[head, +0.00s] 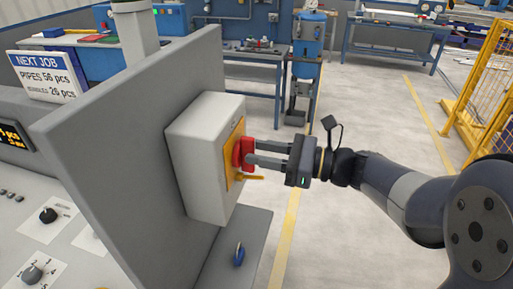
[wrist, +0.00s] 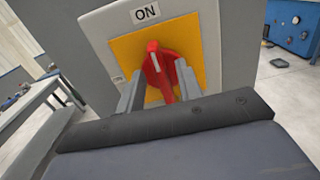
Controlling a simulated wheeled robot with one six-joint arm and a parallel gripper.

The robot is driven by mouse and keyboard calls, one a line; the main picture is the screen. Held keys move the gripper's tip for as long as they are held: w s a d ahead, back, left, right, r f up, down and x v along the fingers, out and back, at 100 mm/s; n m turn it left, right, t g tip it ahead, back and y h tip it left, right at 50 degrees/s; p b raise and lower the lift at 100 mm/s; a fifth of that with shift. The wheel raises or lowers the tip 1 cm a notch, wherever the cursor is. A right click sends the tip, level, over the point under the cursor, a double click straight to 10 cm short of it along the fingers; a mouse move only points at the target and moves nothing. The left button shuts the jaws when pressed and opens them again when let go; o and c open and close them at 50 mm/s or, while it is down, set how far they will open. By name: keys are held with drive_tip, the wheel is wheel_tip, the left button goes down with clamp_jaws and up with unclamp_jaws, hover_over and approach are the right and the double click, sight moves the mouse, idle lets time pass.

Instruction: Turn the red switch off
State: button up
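The red switch (head: 238,155) sits on a yellow plate (head: 235,181) on the face of a light grey box. In the wrist view the red switch (wrist: 154,62) stands roughly upright in the picture, its upper end toward a white label (wrist: 146,13) reading ON. The yellow plate (wrist: 126,51) shows around it. My gripper (head: 255,153) is level with the switch, and its fingers reach to the red handle. In the wrist view my gripper (wrist: 160,88) has one finger on each side of the handle, with a gap at the left finger; contact at the right finger is unclear.
The grey box (head: 200,175) is mounted on a thick grey upright panel (head: 120,150). A console with black knobs (head: 48,215) lies left of the panel. A blue-handled knob (head: 239,255) is below the box. The floor to the right is open, with a yellow cage (head: 485,90) beyond.

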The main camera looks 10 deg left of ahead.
drive_tip(key=shift+a, duration=0.7)
clamp_jaws()
